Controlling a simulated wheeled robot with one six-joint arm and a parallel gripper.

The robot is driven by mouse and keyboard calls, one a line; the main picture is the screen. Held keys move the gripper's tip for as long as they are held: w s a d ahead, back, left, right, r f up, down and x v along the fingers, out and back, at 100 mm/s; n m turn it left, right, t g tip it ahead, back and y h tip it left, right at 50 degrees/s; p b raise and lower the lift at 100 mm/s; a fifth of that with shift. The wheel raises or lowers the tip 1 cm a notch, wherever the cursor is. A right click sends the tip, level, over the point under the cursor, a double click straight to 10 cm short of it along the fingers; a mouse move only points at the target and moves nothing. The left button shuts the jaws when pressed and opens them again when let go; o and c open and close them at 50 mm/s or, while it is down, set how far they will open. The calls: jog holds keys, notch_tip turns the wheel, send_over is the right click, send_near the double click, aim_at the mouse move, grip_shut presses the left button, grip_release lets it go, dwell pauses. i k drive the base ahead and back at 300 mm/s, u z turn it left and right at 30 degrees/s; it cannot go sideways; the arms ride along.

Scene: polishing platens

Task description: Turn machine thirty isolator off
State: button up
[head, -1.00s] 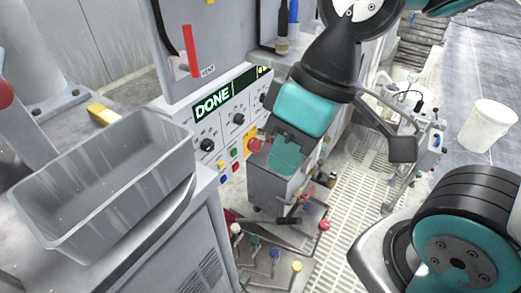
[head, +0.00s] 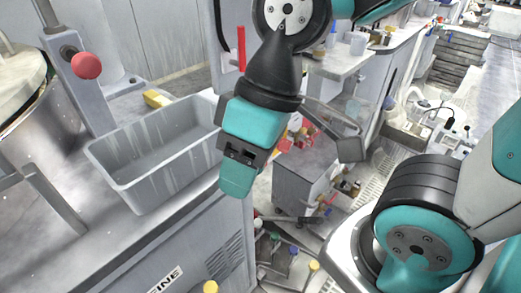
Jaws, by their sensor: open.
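My gripper (head: 238,178) hangs in the middle of the head view, teal and dark grey, pointing down. It is open, with nothing seen held in it. It appears in front of the right end of a grey tub, apart from any switch I can make out. A grey machine cabinet (head: 150,255) below the tub carries a partly cut-off label ending in "INE"; no machine number is readable. I cannot identify the isolator of machine thirty in this view. The control panel behind my gripper is mostly hidden.
The empty grey tub (head: 115,160) stands on the cabinet top, near a yellow block (head: 156,99). A red ball knob (head: 86,66) sits on a post at left. A red lever (head: 241,48) is behind my arm. Several coloured-knob levers stand low, including a yellow knob (head: 313,265).

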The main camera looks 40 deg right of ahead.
aim_at(284, 145)
jog(key=u, duration=0.05)
jog(key=k, duration=0.55)
jog(key=z, duration=0.75)
jog(key=i, duration=0.45)
jog(key=z, duration=0.05)
